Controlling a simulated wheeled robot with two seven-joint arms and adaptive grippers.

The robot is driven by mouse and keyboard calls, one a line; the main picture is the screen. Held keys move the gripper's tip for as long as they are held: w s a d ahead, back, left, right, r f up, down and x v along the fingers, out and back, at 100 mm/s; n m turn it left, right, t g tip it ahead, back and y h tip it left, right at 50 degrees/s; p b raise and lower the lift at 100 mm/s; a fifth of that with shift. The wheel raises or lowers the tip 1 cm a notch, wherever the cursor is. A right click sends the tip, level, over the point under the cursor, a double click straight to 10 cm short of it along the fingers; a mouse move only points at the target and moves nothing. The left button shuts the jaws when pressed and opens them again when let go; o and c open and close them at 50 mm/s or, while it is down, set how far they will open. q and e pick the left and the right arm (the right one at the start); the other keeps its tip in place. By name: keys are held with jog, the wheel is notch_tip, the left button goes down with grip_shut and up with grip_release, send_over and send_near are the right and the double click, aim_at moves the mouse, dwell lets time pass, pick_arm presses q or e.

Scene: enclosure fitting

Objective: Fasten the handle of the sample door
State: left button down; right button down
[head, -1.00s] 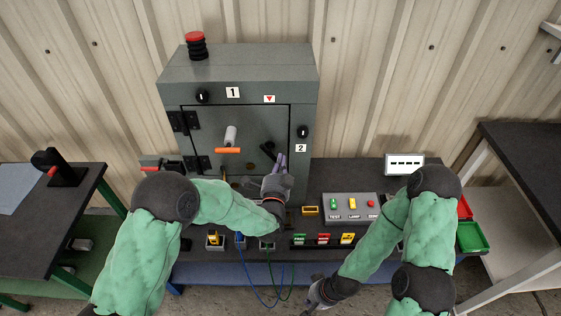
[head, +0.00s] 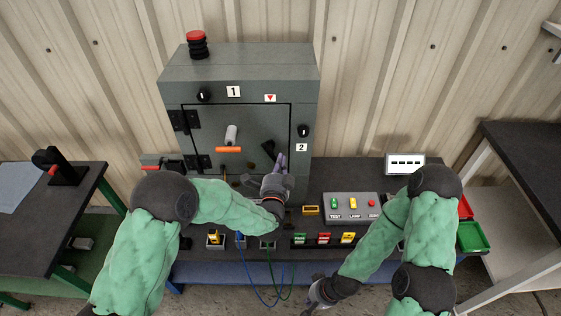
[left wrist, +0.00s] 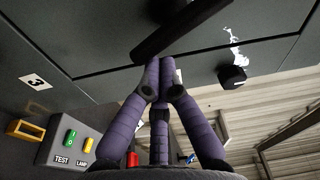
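The grey enclosure's door (head: 200,130) looks closed against its frame. Its black lever handle (head: 267,147) is on the right part of the door, slanting in the head view. In the left wrist view the lever (left wrist: 180,32) crosses just beyond the fingertips. My left gripper (head: 281,160) is at the lower right end of the lever. Its purple fingers (left wrist: 160,72) are drawn together, with no object seen between them. The tips are at or very near the lever; contact is unclear. My right gripper (head: 318,293) is low in front of the bench, its fingers hard to make out.
An orange-and-white handle (head: 229,149) sticks out mid-door. Black knobs (head: 303,131) are on the frame. A button box (head: 351,206) stands right of the enclosure. Green and red bins (head: 471,237) are at the bench's right end. Blue and green cables hang in front.

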pick_arm(q)
jog(key=shift+a+f+m, duration=0.2)
jog(key=shift+f+m, duration=0.1)
jog(key=shift+m, duration=0.7)
pick_arm(e)
jog(key=shift+f, duration=0.1)
dwell(1.9)
pick_arm(q)
jog(key=shift+w, duration=0.1)
